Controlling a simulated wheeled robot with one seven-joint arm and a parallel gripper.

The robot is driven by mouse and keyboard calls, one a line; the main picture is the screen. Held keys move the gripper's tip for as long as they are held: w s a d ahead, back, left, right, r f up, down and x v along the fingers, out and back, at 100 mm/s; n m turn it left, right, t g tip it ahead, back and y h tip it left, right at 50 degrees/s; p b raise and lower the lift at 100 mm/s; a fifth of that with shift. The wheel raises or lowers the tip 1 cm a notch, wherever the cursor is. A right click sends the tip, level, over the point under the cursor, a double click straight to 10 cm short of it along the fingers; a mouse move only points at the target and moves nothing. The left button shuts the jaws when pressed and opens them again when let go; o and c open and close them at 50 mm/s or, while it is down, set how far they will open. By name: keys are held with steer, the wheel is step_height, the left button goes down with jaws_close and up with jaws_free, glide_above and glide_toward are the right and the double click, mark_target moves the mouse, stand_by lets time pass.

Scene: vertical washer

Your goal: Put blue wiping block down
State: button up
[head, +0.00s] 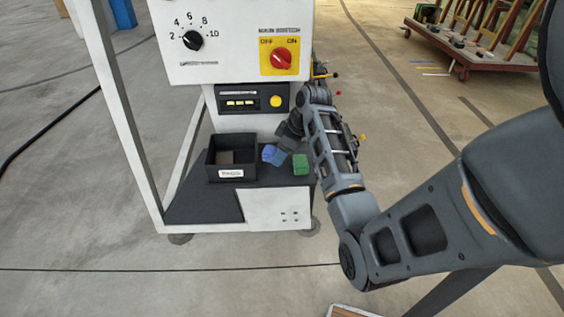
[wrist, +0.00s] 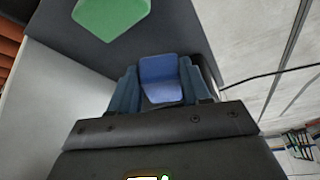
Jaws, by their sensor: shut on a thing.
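The blue wiping block (head: 270,153) is at the end of my arm in the head view, between the black bin and the green block, close above the dark shelf. In the wrist view the blue block (wrist: 161,80) sits between the two fingers of my gripper (wrist: 160,88), which is shut on it. In the head view my gripper (head: 284,149) is small and partly merges with the block. I cannot tell whether the block touches the shelf (head: 205,205).
A black open bin (head: 231,172) with a white label stands left of the blue block. A green block (head: 300,164) lies to the right, also in the wrist view (wrist: 112,15). The white machine with its dial and red switch (head: 282,59) rises behind. A white frame post stands at left.

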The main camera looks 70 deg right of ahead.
mark_target(282, 171)
step_height(282, 171, down, 4)
steer(key=shift+r, duration=0.15)
steer(key=shift+w+d+f+p, duration=0.1)
steer(key=shift+d+f+p, duration=0.2)
steer(key=shift+f, duration=0.2)
steer(key=o, duration=1.2)
steer(key=shift+a, duration=0.1)
